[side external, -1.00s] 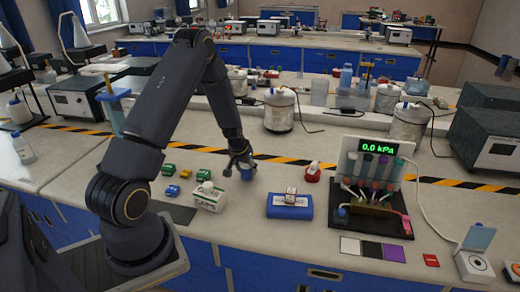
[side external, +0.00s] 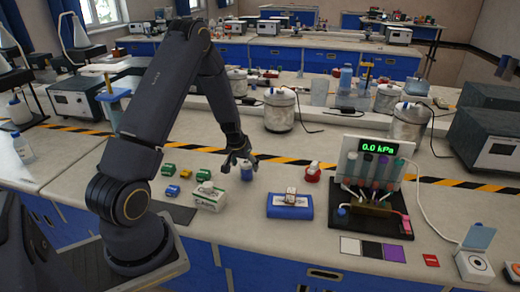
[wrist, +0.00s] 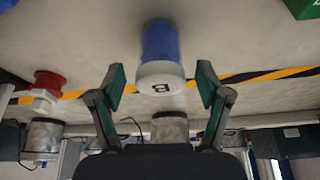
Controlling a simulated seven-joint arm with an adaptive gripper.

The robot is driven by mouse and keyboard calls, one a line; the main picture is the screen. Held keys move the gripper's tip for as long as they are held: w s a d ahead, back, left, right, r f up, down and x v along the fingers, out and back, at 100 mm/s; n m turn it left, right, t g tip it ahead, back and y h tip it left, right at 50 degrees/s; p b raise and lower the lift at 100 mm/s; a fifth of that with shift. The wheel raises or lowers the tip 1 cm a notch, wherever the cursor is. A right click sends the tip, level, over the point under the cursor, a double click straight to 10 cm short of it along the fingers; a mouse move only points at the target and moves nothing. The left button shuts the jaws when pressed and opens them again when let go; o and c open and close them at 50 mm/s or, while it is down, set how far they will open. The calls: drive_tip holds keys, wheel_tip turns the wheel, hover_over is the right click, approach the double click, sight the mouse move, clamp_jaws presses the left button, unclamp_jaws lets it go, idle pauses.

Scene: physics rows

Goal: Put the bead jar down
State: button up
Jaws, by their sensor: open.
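The bead jar (side external: 247,172) is blue with a white lid and stands upright on the bench. In the wrist view the jar (wrist: 160,45) is centred, with a dark letter on its lid. My gripper (side external: 240,162) is just above and beside the jar. In the wrist view my gripper (wrist: 161,84) is open, with one green-padded finger either side of the lid and a gap to each. Nothing is held between the fingers.
A white box (side external: 208,198) and several green and blue small items stand left of the jar. A blue case (side external: 290,207) and a red-based bottle (side external: 313,173) are to the right. A rack with a pressure display (side external: 372,147) stands further right. Striped tape crosses behind.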

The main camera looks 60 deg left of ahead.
drive_tip(key=s+d+r+m+t+h, duration=0.1)
drive_tip(key=s+d+r, duration=0.1)
drive_tip(key=d+r, duration=0.75)
drive_tip(key=s+d+r+m+h, duration=0.15)
drive_tip(key=d+r, duration=0.45)
drive_tip(key=r, duration=0.6)
drive_tip(key=s+d+r+m, duration=0.2)
drive_tip(key=s+d+r, duration=0.1)
drive_tip(key=s+d, duration=0.3)
drive_tip(key=s+d+r+m, duration=0.2)
drive_tip(key=s+d+r, duration=0.2)
drive_tip(key=s+d, duration=0.2)
drive_tip(key=s, duration=0.2)
drive_tip(key=shift+s+r+m+t, duration=0.3)
drive_tip(key=shift+s+m+t, duration=0.05)
drive_tip(key=shift+s+t, duration=0.05)
